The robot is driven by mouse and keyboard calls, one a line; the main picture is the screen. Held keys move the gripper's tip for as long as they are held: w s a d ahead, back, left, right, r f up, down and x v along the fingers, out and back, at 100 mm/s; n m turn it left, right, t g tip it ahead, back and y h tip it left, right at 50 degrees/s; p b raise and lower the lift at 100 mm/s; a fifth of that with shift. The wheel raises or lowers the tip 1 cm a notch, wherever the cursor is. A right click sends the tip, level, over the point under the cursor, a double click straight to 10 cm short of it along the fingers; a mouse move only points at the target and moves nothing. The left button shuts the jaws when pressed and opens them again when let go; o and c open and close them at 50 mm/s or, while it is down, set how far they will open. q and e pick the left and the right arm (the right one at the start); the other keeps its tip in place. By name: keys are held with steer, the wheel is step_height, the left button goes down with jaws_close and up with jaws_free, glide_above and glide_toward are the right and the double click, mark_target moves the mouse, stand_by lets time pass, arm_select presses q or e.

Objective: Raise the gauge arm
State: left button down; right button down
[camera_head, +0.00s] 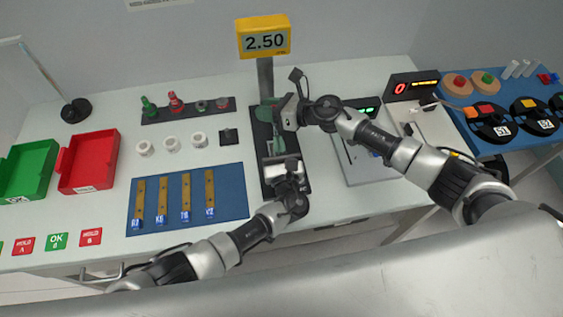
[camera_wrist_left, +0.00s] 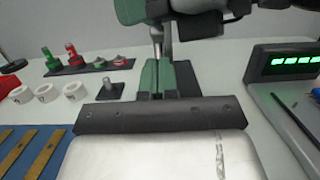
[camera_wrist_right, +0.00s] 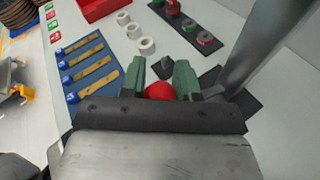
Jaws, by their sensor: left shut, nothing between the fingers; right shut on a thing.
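The gauge has a yellow display (camera_head: 264,37) reading 2.50 on a grey post (camera_head: 265,78) above a dark base plate (camera_head: 301,184). The post also rises at the right of the right wrist view (camera_wrist_right: 255,45). My right gripper (camera_head: 270,112) is shut on a red knob (camera_wrist_right: 158,90), which shows between its green fingers in the right wrist view. The rest of the gauge arm is hidden by my grippers. My left gripper (camera_head: 276,142) is shut and empty, low over the base plate, just in front of the right gripper. Its green fingers meet in the left wrist view (camera_wrist_left: 157,75).
Left of the gauge are a blue mat (camera_head: 221,205) with several brass strips, white rings (camera_head: 171,144), a dark rack (camera_head: 153,118) and a red tray (camera_head: 92,176). A device with a green display (camera_head: 363,109) stands close on the right.

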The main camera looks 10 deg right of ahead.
arm_select(q)
steer(key=shift+w+r, duration=0.65)
steer(key=shift+r, duration=0.3)
